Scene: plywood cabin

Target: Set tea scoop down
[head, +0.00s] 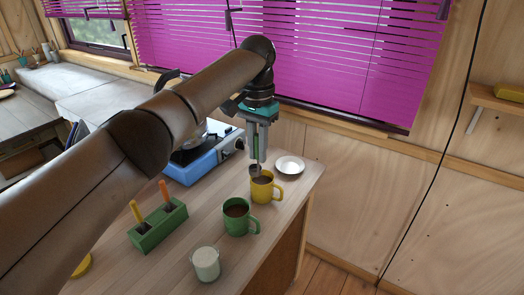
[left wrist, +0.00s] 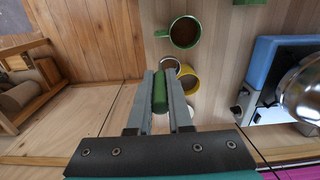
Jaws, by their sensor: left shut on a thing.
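My left gripper (head: 258,150) is shut on the green handle of the tea scoop (left wrist: 160,92) and points down over the counter. The scoop's metal bowl (head: 255,169) hangs at the rim of the yellow mug (head: 263,189), which has dark contents. I cannot tell whether the bowl touches the mug. In the left wrist view, the bowl (left wrist: 170,63) overlaps the yellow mug (left wrist: 190,78). A green block holder (head: 158,230) stands on the counter with a yellow-handled and an orange-handled tool upright in it. My right gripper is not in view.
A green mug (head: 238,218) with dark contents stands in front of the yellow one. A glass (head: 206,264) with pale contents is near the front edge. A white saucer (head: 290,165) is behind. A blue stove (head: 190,170) stands at the back left. Bare counter (head: 190,200) lies between holder and mugs.

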